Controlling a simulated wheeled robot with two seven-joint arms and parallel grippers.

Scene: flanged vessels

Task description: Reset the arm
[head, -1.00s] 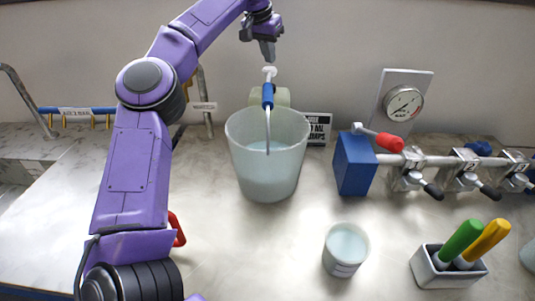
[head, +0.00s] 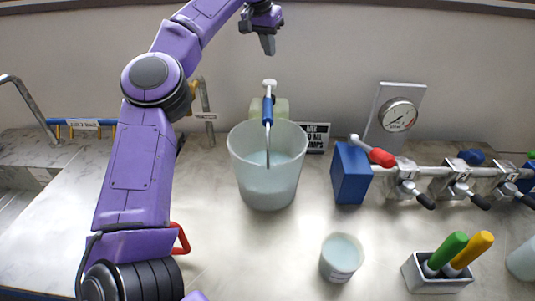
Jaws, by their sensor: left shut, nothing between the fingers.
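My left arm comes in from the left and arches up over the bench. Its gripper (head: 268,46) is shut and empty, high up in front of the back wall. It hangs above the dispenser with a blue grip (head: 267,110) and clear of it. Below stands a large translucent bucket (head: 265,180) with pale liquid in it. My right gripper is not in the head view.
A small cup of liquid (head: 341,260) stands at front centre. A blue block (head: 350,175) carries a pipe with valves to the right. A pressure gauge (head: 397,115) stands behind it. A grey holder (head: 437,277) has green and yellow handles. A red handle (head: 180,239) is beside my arm.

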